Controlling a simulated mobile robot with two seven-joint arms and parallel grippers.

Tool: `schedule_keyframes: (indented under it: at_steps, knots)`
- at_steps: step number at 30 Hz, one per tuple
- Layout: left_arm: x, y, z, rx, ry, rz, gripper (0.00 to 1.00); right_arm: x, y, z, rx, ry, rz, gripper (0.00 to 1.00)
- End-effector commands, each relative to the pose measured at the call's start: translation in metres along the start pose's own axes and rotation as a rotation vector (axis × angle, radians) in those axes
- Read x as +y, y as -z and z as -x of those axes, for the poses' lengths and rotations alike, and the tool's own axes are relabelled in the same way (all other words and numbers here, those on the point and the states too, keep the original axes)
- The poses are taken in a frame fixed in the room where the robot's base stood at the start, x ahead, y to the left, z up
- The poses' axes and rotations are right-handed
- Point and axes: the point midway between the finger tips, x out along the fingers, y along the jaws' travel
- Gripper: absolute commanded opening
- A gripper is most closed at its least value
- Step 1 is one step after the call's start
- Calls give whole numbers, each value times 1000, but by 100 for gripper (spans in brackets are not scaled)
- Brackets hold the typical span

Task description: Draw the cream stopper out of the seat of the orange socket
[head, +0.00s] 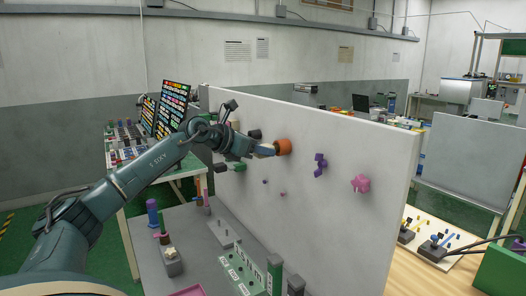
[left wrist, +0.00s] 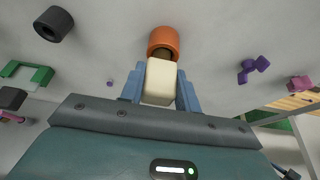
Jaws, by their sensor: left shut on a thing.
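The orange socket (head: 284,147) sticks out from the upright white panel. It also shows in the left wrist view (left wrist: 163,37) as a short round cup. The cream stopper (left wrist: 160,82) is a pale block between the blue fingers of my left gripper (left wrist: 160,88), which is shut on it. A dark patch shows between the stopper's far end and the socket's rim; I cannot tell how deep the stopper sits. In the head view my left gripper (head: 263,150) is at the socket's left, with little of the stopper visible. My right gripper is not in view.
On the panel (head: 340,225) are a purple piece (head: 320,165), a pink piece (head: 361,183), a dark round socket (left wrist: 54,24) and a green bracket (left wrist: 24,76). A grey bench (head: 205,245) with several standing parts lies below. The panel is bare around the socket.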

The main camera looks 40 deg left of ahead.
Motion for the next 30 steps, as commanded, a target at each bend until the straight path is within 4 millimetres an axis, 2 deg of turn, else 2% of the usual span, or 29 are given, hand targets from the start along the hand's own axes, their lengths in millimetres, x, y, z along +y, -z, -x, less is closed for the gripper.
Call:
schedule_keyframes:
  at_steps: [30]
  knots:
    - [0, 22, 46, 0, -1, -1, 3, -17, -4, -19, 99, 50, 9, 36]
